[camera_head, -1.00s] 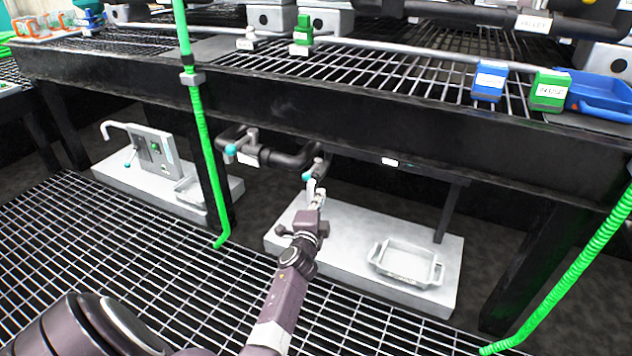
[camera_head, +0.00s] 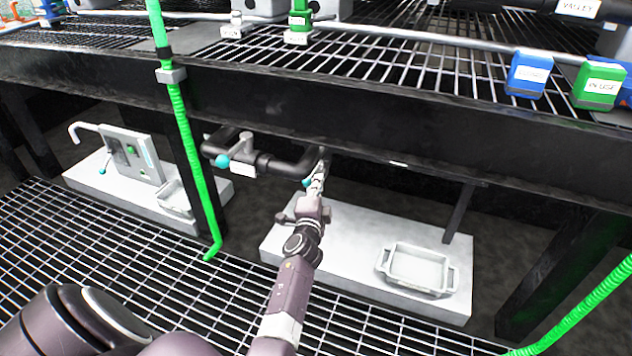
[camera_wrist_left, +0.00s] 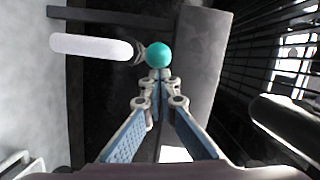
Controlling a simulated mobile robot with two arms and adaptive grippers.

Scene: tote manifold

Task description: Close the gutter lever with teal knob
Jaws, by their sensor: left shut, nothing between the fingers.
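A lever with a teal knob (camera_head: 306,182) hangs at the right end of the black pipe under the bench edge. My left gripper (camera_head: 316,184) is right at this knob, shut and empty. In the left wrist view the teal knob (camera_wrist_left: 158,55) sits just beyond the closed fingertips (camera_wrist_left: 158,76); I cannot tell whether they touch. A pale rounded bar (camera_wrist_left: 90,47) lies left of the knob there. A second teal knob (camera_head: 222,160) is on a valve further left on the pipe. My right gripper is not in view.
The black bench front (camera_head: 400,130) runs above the pipe (camera_head: 285,167). A green hose (camera_head: 190,130) hangs left of my arm. Below, a pale slab (camera_head: 345,235) holds a handled tray (camera_head: 418,268). A grey box with a spout (camera_head: 130,152) stands at left.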

